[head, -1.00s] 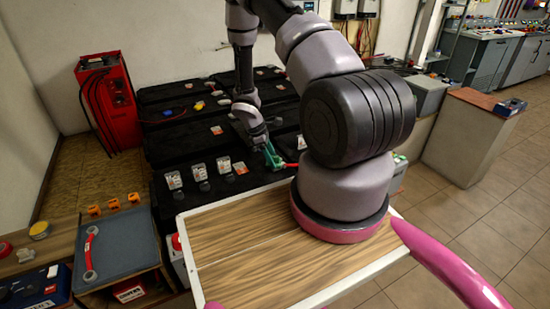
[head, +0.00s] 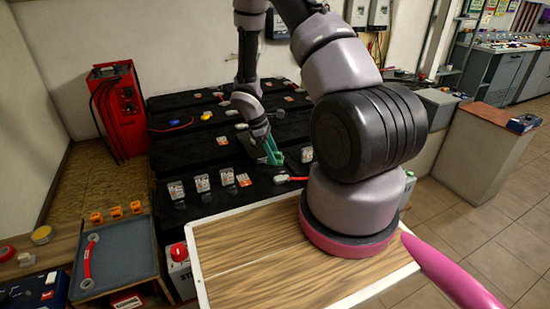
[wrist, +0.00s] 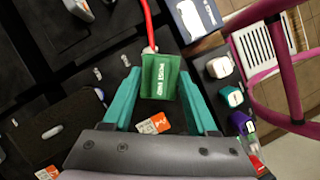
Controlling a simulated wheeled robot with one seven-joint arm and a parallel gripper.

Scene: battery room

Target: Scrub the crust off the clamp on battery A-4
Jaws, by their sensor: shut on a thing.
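My gripper (head: 270,152) has teal fingers and is shut on a green block marked "POST END" (wrist: 160,78). It is over the right part of the black batteries (head: 215,205). A red lead (head: 298,179) with a pale end (head: 280,179) lies just below and right of the fingertips in the head view. In the wrist view the red lead (wrist: 148,25) runs up from behind the green block, and its end is partly hidden there. Whether the block touches it, I cannot tell. I cannot read which battery is A-4, and the crust is too small to make out.
A wood-topped surface (head: 250,265) lies in front. A grey tray (head: 118,256) with a red link (head: 88,260) is at the left, and a red charger (head: 118,112) stands behind it. Tiled floor is clear at right.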

